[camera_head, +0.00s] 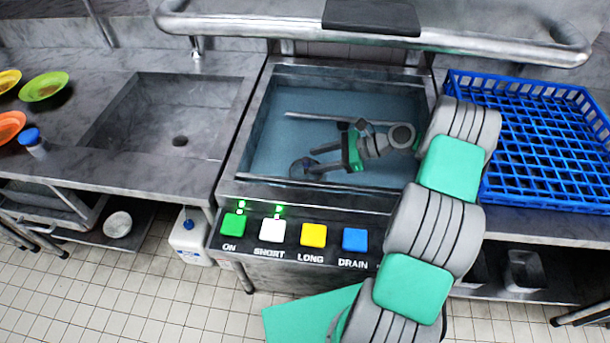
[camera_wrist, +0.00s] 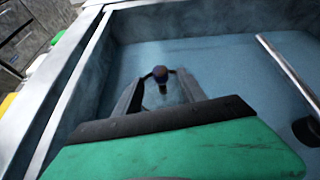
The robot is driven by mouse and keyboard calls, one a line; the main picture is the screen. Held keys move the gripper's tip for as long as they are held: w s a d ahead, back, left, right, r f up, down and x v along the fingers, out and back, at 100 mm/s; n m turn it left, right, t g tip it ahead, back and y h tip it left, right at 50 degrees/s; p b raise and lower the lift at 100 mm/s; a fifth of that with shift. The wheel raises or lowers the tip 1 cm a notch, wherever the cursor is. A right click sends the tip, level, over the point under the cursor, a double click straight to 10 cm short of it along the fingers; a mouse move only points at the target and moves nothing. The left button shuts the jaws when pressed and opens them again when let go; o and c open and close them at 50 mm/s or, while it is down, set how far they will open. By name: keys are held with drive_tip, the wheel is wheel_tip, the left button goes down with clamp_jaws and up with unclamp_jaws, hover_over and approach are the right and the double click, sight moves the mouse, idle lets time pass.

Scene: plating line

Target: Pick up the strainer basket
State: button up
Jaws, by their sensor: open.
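The strainer basket (camera_head: 299,170) is a small dark round piece low in the left front of the water-filled basin (camera_head: 268,120). In the wrist view its dark knob (camera_wrist: 160,73) stands between my fingertips, and the rest of it is mostly hidden. My gripper (camera_head: 312,161) is open and reaches into the basin from the right, with its fingers pointing left. In the wrist view the two fingers of my gripper (camera_wrist: 160,87) lie on either side of the knob, with gaps showing. I cannot tell whether either finger touches it.
A metal rod (camera_head: 325,117) crosses the basin behind my gripper; it also shows in the wrist view (camera_wrist: 288,68). A blue rack (camera_head: 540,203) stands right, a bar (camera_head: 260,25) runs above, and buttons (camera_head: 313,235) line the front.

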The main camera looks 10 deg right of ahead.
sight(297, 163)
drive_tip(key=shift+s+d+f+m+y, duration=0.15)
drive_tip(key=shift+d+f+m+y, duration=0.2)
drive_tip(key=shift+m, duration=0.35)
drive_tip(key=shift+a, duration=0.1)
drive_tip(key=x, duration=0.2)
drive_tip(key=p+x, duration=0.1)
drive_tip(key=x, duration=0.1)
drive_tip(key=r+p+x, duration=0.1)
drive_tip(key=x, duration=0.1)
drive_tip(key=shift+w+a+f, duration=0.2)
drive_tip(key=shift+w+a, duration=0.1)
drive_tip(key=shift+a, duration=0.1)
drive_tip(key=shift+w+a+f, duration=0.15)
drive_tip(key=shift+a+f, duration=0.1)
drive_tip(key=shift+a, duration=0.05)
drive_tip(key=shift+c, duration=0.5)
clamp_jaws()
